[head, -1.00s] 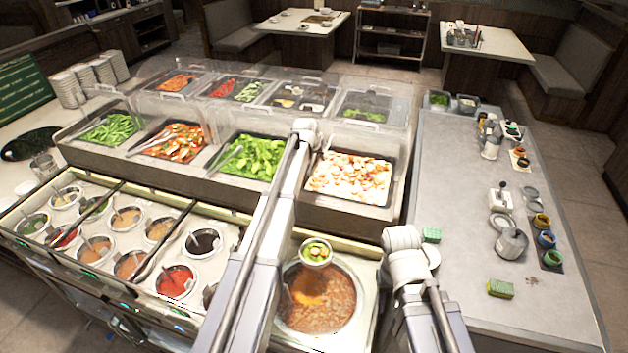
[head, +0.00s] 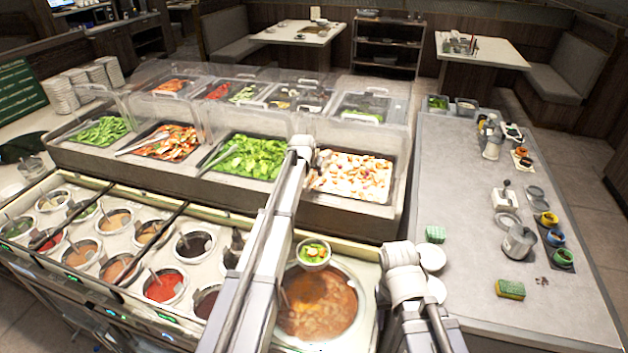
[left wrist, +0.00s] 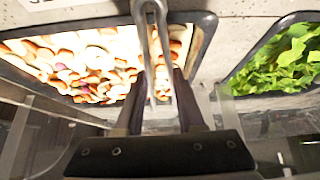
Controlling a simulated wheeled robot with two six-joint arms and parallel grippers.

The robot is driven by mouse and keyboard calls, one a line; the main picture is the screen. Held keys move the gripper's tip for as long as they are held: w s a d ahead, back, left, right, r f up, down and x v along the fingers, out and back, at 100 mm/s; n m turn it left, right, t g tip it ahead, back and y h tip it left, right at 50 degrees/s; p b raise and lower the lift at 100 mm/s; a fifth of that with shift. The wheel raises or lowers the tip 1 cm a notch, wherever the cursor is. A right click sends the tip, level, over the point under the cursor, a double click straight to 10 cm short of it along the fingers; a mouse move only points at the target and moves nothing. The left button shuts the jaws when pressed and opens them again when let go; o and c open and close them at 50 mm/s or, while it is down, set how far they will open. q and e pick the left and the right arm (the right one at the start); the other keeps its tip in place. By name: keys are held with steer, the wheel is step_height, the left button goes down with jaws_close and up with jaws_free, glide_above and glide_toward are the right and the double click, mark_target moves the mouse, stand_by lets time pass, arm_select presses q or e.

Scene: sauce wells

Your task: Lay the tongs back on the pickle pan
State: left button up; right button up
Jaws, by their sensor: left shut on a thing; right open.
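My left gripper (left wrist: 161,78) is shut on the metal tongs (left wrist: 168,50) in the left wrist view. The tongs reach up the picture across the edge of a pan (left wrist: 205,32) of pale pieces with some red bits. In the head view this pan (head: 352,176) is the rightmost in the front row, and my left wrist is at its left edge. The tongs are hard to make out there. I cannot tell whether they touch the food or the rim. My right arm shows right of the soup pot (head: 352,325), but its gripper is hidden.
A pan of green leaves (head: 245,155) adjoins on the left. Clear guards (head: 365,135) stand behind the front pans. Sauce wells (head: 165,287) fill the lower left. A small bowl (head: 313,254) sits at the soup pot's rim. The right counter (head: 450,190) has bare room.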

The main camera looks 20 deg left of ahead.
arm_select(q)
steer(key=shift+f, duration=0.7)
arm_select(e)
steer(key=shift+f, duration=0.7)
arm_select(q)
steer(key=shift+f+b, duration=0.6)
steer(key=shift+b, duration=0.25)
steer(key=o, duration=0.6)
arm_select(e)
steer(key=shift+f, duration=0.6)
arm_select(q)
steer(key=shift+r, duration=0.1)
arm_select(e)
steer(key=shift+r, duration=0.1)
arm_select(q)
steer(key=shift+r+p, duration=0.4)
steer(key=shift+p, duration=0.15)
steer(key=p+v, duration=1)
steer(key=v, duration=0.2)
steer(key=shift+r, duration=0.2)
arm_select(e)
step_height(320, 180, up, 11)
